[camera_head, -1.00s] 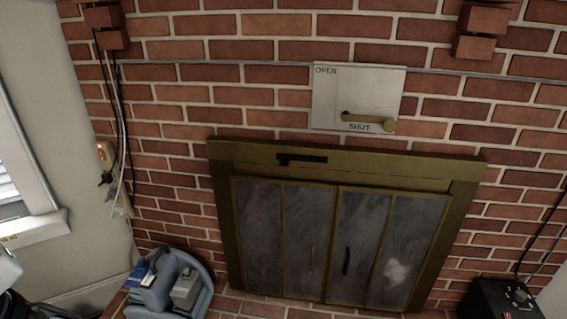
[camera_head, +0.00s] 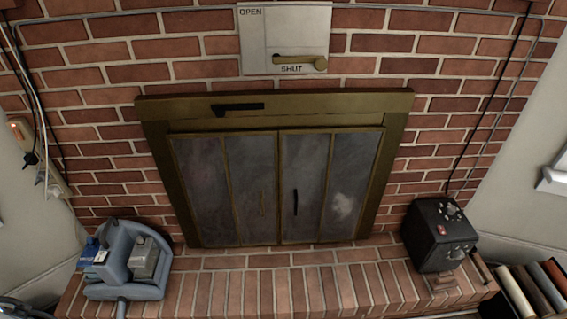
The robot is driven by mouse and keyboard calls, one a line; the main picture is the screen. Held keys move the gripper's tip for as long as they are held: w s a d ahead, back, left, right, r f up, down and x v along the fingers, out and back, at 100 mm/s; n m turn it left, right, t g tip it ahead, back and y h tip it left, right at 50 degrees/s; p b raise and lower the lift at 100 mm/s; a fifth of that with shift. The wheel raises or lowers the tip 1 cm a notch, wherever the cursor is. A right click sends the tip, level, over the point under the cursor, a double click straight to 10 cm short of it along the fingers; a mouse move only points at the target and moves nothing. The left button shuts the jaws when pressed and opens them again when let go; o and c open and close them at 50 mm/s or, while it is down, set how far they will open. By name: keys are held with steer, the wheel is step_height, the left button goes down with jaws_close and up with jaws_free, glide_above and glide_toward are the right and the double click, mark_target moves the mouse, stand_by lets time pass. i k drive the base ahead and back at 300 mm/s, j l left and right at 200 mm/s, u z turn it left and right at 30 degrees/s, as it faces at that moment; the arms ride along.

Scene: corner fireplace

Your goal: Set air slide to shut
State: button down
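The fireplace has a brass-coloured frame (camera_head: 280,107) around glass doors (camera_head: 280,190), which are closed. A short black slide (camera_head: 238,107) sits on the frame's top bar, left of the middle. A small black tab hangs below its left end. No open or shut marking is readable on the bar. Above is a pale plate (camera_head: 285,25) marked OPEN at top left and SHUT at the bottom. Its brass lever (camera_head: 300,61) lies nearly level just above SHUT, with the round knob at the right. My gripper is not in view.
A blue-grey carrier (camera_head: 128,262) with items in it stands on the left of the brick hearth (camera_head: 290,290). A black box with knobs (camera_head: 438,235) stands on the right. Books (camera_head: 535,290) are at lower right. The hearth's middle is clear.

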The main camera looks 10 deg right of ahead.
mark_target(220, 111)
steer(key=i+l+z, duration=0.2)
steer(key=i+z, duration=0.55)
steer(key=i, duration=0.15)
